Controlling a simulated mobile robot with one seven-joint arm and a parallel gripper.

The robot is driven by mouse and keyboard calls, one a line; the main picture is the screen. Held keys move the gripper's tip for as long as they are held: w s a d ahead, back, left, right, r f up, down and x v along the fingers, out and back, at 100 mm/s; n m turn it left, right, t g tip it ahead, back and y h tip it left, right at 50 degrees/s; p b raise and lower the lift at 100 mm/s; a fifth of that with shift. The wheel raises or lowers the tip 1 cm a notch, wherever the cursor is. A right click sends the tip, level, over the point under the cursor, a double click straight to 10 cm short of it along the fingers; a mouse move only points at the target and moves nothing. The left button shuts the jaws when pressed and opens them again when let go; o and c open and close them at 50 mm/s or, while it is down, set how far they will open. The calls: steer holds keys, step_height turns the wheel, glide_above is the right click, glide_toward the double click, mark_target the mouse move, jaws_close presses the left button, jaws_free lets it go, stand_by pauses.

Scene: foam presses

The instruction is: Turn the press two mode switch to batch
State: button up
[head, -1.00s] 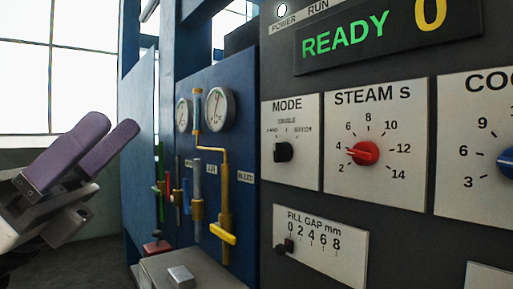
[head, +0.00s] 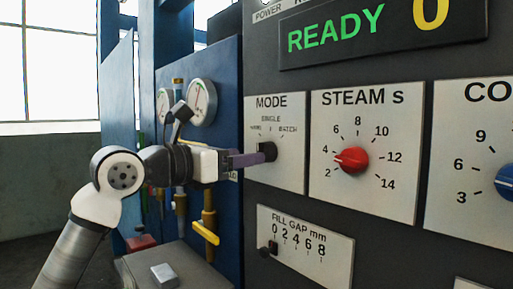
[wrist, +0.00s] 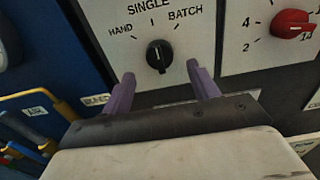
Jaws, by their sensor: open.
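The MODE switch is a black round knob (head: 269,151) on a white plate on the dark panel. In the wrist view the knob (wrist: 160,56) carries a white line pointing up, about toward SINGLE. HAND is printed to its upper left and BATCH to its upper right. My gripper (head: 255,157) reaches in from the left in the head view, its purple fingers close to the knob. In the wrist view my gripper (wrist: 160,70) is open, one finger on each side of the knob, with gaps visible. Whether the tips overlap the knob in depth is unclear.
To the right are the red STEAM knob (head: 351,160) and a blue knob (head: 507,180). Below is the FILL GAP plate (head: 305,246) with a small black slider. Left are gauges (head: 201,103) and a yellow pipe handle (head: 206,233) near my arm.

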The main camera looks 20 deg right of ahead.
steer(key=p+x, duration=0.1)
steer(key=x, duration=0.3)
steer(key=shift+w+d, duration=0.1)
steer(key=shift+d, duration=0.2)
steer(key=c, duration=1)
